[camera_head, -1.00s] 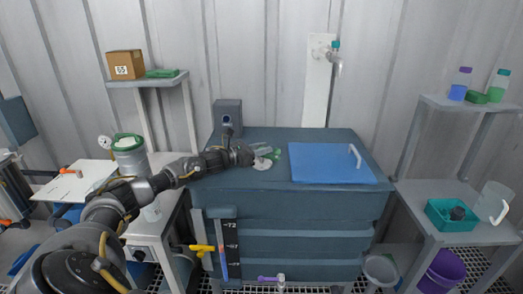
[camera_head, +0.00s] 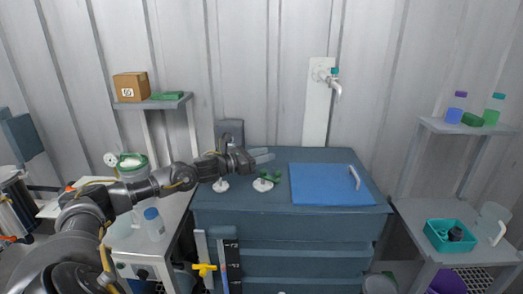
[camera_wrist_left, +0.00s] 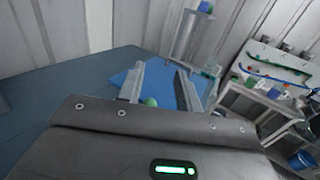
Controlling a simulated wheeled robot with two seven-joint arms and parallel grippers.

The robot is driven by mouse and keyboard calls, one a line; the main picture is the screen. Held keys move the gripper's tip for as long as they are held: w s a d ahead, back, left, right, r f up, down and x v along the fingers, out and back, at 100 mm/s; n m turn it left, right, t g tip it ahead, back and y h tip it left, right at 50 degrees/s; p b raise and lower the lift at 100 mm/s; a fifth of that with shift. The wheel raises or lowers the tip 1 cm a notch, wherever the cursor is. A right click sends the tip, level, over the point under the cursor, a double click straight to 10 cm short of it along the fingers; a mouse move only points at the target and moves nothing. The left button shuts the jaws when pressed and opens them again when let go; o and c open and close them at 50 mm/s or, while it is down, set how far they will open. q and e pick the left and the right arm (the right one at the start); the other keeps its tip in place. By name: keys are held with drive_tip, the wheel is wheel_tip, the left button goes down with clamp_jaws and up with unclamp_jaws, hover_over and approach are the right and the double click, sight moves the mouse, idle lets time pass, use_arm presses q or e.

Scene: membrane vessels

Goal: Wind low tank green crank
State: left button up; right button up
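The green crank (camera_head: 270,176) sits on a round white base on top of the dark blue-green tank (camera_head: 290,222), left of its blue lid. My left gripper (camera_head: 268,155) reaches in from the left with its fingers above and behind the crank in the head view. It is empty, and I see no contact with the crank. In the left wrist view the two grey fingers (camera_wrist_left: 160,84) stand apart, and a bit of green, likely the crank (camera_wrist_left: 150,102), shows low between them. The rest is hidden by the gripper body. My right gripper is not in view.
The blue lid (camera_head: 325,187) with a pale handle lies right of the crank. A second white base (camera_head: 221,185) is to the left, under my arm. A grey box (camera_head: 229,132) stands at the tank's back left. A wall tap (camera_head: 334,85) is behind. Shelves stand on both sides.

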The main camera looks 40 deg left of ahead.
use_arm(q)
drive_tip(key=s+d+r+b, duration=0.1)
drive_tip(key=s+d+r, duration=0.2)
drive_tip(key=s+d, duration=0.2)
drive_tip(key=shift+s+r, duration=0.15)
drive_tip(key=shift+s, duration=0.65)
